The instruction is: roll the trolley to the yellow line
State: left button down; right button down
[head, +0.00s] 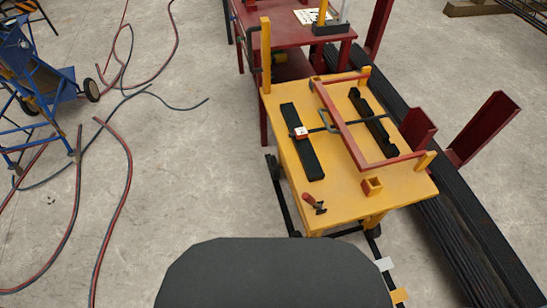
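The trolley (285,140) has an orange-yellow top with short upright posts and dark wheels below, and it stands just ahead of me, right of the middle. Neither of my grippers is in view.
A dark red table (290,35) stands close behind the trolley. Long dark bars (470,235) and red steel uprights (485,130) line the right side. A blue cart (40,75) and red and dark hoses (128,165) are at left. Bare concrete lies between.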

aim_at(320, 165)
jog(key=u, duration=1.6)
jog(key=i, duration=1.5)
jog(key=z, duration=3.55)
